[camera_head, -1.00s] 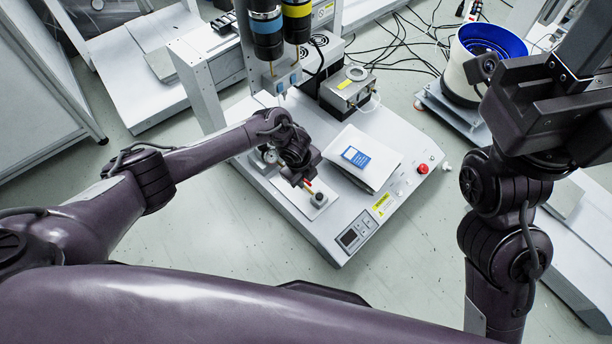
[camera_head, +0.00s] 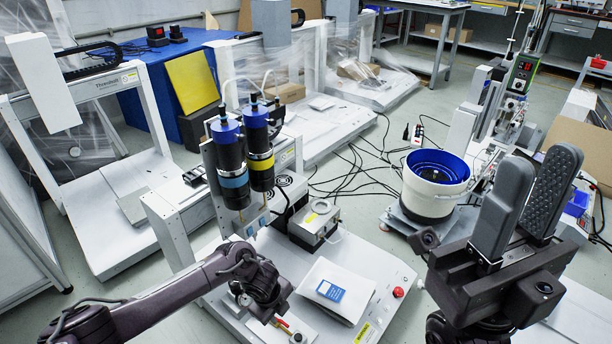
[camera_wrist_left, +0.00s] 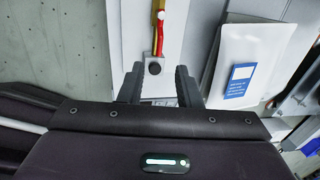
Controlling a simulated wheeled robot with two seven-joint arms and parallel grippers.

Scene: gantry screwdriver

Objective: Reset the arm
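My left gripper (camera_wrist_left: 158,88) is open in the left wrist view, with a gap between its fingers. My right gripper (camera_head: 535,172) is raised at the right, fingers pointing up, open and empty, with one textured pad showing. The gantry machine (camera_head: 385,290) carries two dark screwdriver heads with blue caps (camera_head: 226,128).
A white packet with a blue label (camera_head: 335,290) lies on the machine base beside my left gripper. A red button (camera_head: 398,292) is at its right. A white and blue bowl feeder (camera_head: 432,190) stands behind my right gripper. Black cables (camera_head: 355,170) lie on the floor.

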